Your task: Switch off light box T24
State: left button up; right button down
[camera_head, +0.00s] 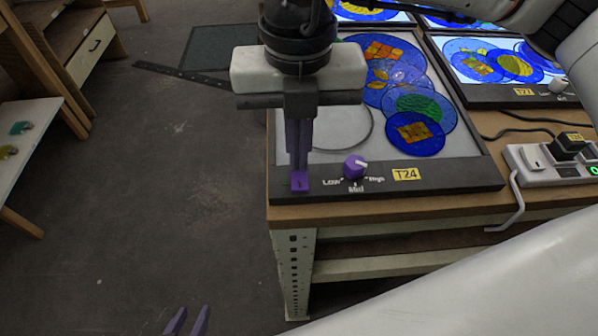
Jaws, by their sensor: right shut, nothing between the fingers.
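Light box T24 (450,179) is a black-framed panel on the table, with a yellow T24 label (407,174). Its panel looks dull grey, not glowing. A purple switch (300,182) sits at the left end of its front edge. A purple knob (355,167), marked Low, Med and High, is to its right. My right gripper (299,166) points down with its fingers together, tips at the purple switch; whether they touch it I cannot tell. My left gripper (188,321) shows only two separated purple fingertips at the bottom edge, clear of the table.
Round painted glass pieces (415,132) lie on T24. Lit light box T21 (480,95) stands behind it to the right. A power strip (540,165) with cables is at the right. My white arm links cover the right side. Floor at left is mostly open.

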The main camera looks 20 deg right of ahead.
jog(key=shift+f+b, duration=0.4)
jog(key=shift+r, duration=0.15)
notch_tip(320, 180, up, 7)
jog(key=p, duration=0.3)
jog(key=shift+p, duration=0.4)
jog(key=shift+s, duration=0.1)
dwell(0.5)
